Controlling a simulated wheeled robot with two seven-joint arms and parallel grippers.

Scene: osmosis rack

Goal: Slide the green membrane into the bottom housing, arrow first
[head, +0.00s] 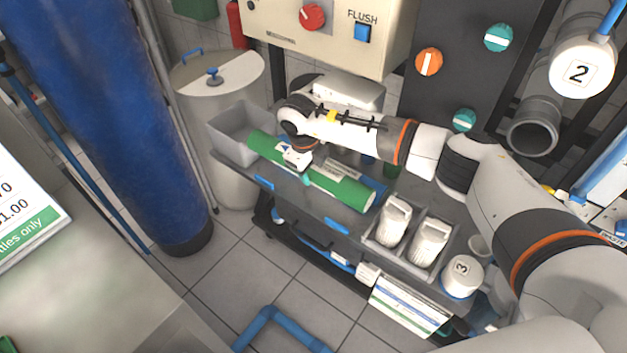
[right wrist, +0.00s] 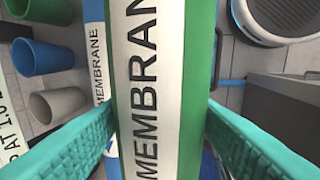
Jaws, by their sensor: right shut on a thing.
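The green membrane (head: 343,188) is a long green tube with a white label, lying lengthwise along the cart's top. I cannot tell whether it touches the cart. My right gripper (head: 305,172) is shut around its middle from above. In the right wrist view the membrane (right wrist: 150,80) runs between the teal fingers, its MEMBRANE label facing the camera. The bottom housing (head: 531,136) is a grey tube with an open end at the right, below the housing capped 2. My left gripper is not in view.
The grey cart (head: 300,205) holds a grey bin (head: 228,138), white filters (head: 393,222) in trays and a white cap marked 3 (head: 461,277). A blue-labelled tube (right wrist: 97,60) lies beside the membrane. A blue tank (head: 110,110) stands left. The control panel (head: 330,30) is behind.

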